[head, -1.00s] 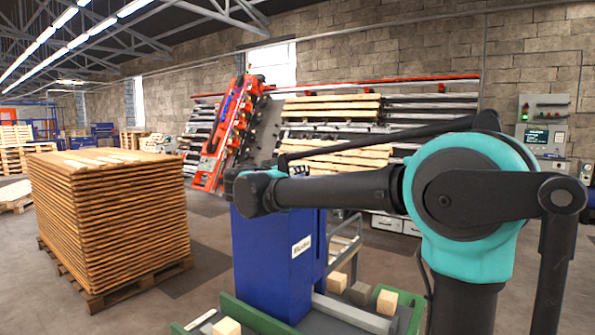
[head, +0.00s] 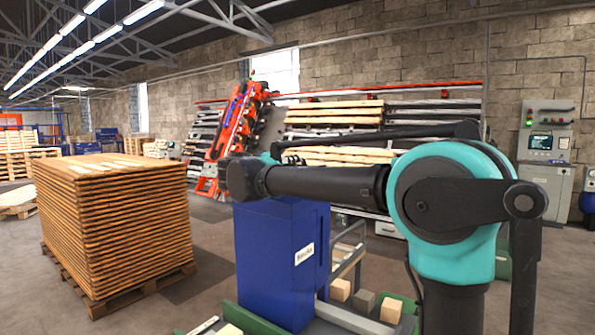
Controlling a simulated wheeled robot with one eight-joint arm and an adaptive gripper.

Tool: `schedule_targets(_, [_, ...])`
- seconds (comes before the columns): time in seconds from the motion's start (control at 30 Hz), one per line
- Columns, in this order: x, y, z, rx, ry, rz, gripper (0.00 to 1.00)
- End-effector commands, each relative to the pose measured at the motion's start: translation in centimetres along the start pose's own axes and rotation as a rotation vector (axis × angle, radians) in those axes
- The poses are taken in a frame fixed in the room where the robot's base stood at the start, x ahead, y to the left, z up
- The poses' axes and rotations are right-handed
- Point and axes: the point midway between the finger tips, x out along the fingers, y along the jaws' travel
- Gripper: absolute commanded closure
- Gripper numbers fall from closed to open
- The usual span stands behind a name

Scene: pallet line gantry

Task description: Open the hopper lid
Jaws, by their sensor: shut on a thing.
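A tall blue box (head: 268,265) with a white label stands in front of me at the centre, and its flat top shows just under my arm. It may be the hopper, but I cannot make out a separate lid, hinge or handle on it. My black and teal arm reaches left across the view above the box, then folds back behind itself. My gripper is not visible; the arm's end is hidden behind the near links.
A stack of brown boards (head: 115,215) on a pallet stands at left. A red tilted machine (head: 237,122) and board racks stand behind. A grey control cabinet (head: 545,155) stands right. Open floor lies between stack and box.

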Motion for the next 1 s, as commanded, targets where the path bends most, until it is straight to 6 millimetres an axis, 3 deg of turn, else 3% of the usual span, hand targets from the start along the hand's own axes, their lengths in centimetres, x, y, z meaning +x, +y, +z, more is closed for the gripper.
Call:
schedule_targets(0.5, [0.0,-2.8,-5.1,-0.489,0.001,-0.001,1.0])
schedule_targets(1.0, [0.0,-6.7,-7.8,-0.912,-0.001,-0.001,1.0])
